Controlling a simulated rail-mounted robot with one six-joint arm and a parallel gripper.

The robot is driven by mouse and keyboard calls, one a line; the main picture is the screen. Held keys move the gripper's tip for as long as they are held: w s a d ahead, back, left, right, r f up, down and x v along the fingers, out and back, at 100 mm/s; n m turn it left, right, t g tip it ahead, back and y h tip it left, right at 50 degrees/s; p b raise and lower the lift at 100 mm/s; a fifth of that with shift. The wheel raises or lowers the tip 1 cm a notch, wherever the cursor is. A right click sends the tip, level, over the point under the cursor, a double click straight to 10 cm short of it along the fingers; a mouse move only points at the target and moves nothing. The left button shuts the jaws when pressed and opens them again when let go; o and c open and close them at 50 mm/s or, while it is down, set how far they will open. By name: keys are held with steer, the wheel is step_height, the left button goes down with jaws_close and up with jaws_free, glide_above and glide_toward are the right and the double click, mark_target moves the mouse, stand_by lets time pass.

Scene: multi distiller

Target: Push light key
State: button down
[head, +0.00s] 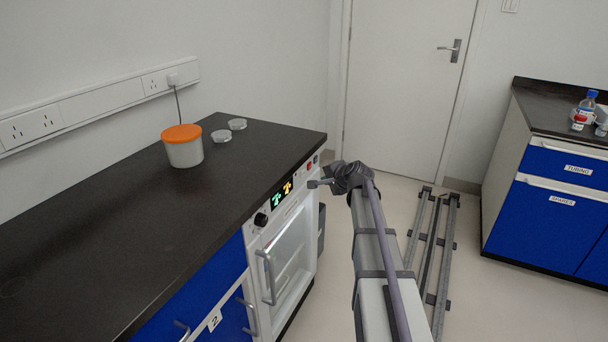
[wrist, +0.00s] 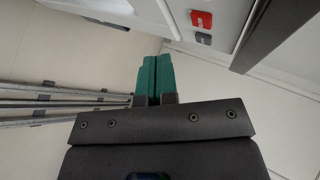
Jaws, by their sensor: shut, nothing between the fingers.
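A white under-counter appliance (head: 285,255) has a front control panel with a red key (head: 309,166) near its right end. In the wrist view, the red key (wrist: 202,19) and a smaller dark key (wrist: 203,38) sit side by side on the white panel, at top right. Their lettering is too small to read, so I cannot tell which is the light key.
A door handle (head: 268,278) sticks out below. The dark worktop (head: 130,220) overhangs above and bears an orange-lidded tub (head: 183,149). Floor rails (head: 438,245) lie at right.

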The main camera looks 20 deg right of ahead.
mark_target(303, 173)
steer(key=s+d, duration=0.3)
steer(key=shift+s+r, duration=0.1)
steer(key=w+a, duration=0.6)
steer(key=shift+w, duration=0.3)
stand_by(2.0)
steer(key=shift+w+a, duration=0.2)
steer(key=shift+w, duration=0.15)
steer(key=shift+a, duration=0.1)
stand_by(0.3)
steer(key=shift+w+a+r, duration=0.2)
steer(key=shift+w+r, duration=0.1)
steer(key=shift+w, duration=0.25)
stand_by(0.7)
steer(key=shift+s+f, duration=0.1)
